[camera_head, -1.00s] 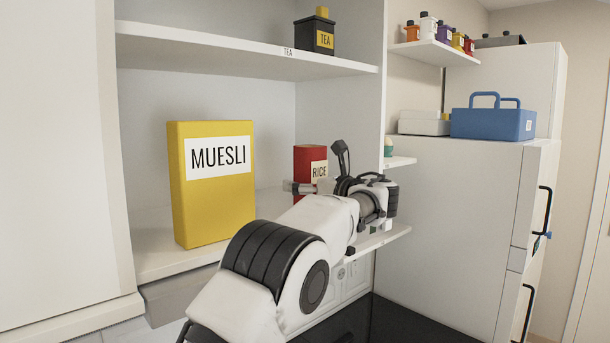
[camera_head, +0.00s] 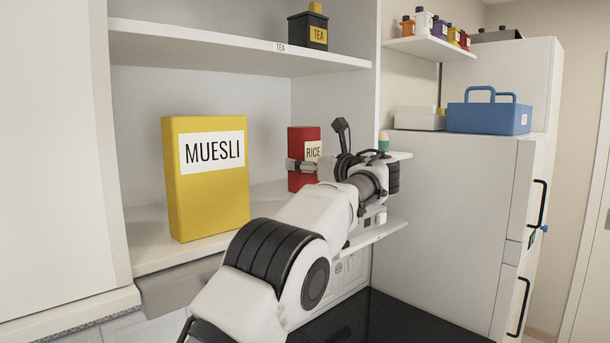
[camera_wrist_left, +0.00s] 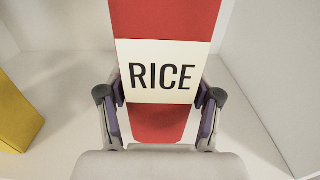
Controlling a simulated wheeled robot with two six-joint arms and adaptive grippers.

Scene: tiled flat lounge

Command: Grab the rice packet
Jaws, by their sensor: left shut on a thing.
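The red rice packet (camera_head: 304,134) with a cream RICE label is in the shelf bay, right of the muesli box. My left gripper (camera_head: 303,166) is shut on the rice packet, which is held upright and looks raised a little above the shelf board. In the left wrist view the packet (camera_wrist_left: 165,20) stands between the fingers of the left gripper (camera_wrist_left: 161,92), one at each side of the label. Its top is cut off there. My right gripper is not in view.
The yellow muesli box (camera_head: 207,205) stands to the left on the same board. A black TEA tin (camera_head: 307,36) is on the shelf board (camera_head: 220,45) above. A small green-and-cream item (camera_head: 383,145) is on a side shelf. A blue toolbox (camera_head: 488,119) sits on a grey cabinet.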

